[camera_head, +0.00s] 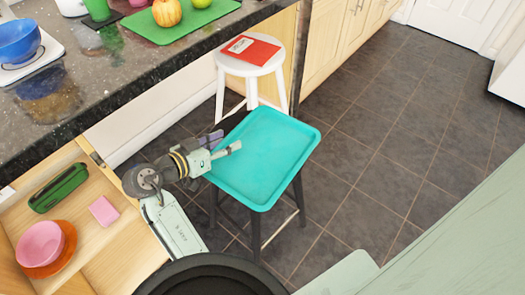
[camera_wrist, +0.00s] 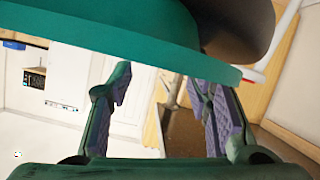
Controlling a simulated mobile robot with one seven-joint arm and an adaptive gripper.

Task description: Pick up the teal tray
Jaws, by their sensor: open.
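The teal tray (camera_head: 265,155) lies flat on a dark stool (camera_head: 298,190) in the head view and covers most of its seat. My gripper (camera_head: 226,143) is at the tray's left edge, with its fingers pointing toward the tray. In the wrist view my gripper (camera_wrist: 160,85) has its two fingers spread apart with nothing held between them. The tray's rim (camera_wrist: 130,42) runs across the top of the wrist view, close to the fingertips. I cannot tell whether the fingers touch it.
A white stool (camera_head: 250,66) with a red booklet (camera_head: 250,49) stands behind the tray. An open drawer (camera_head: 112,245) at left holds a green case (camera_head: 58,187), a pink bowl (camera_head: 40,243) and a pink block (camera_head: 103,211). The granite counter (camera_head: 120,80) is behind my arm. Tiled floor (camera_head: 385,125) is clear at right.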

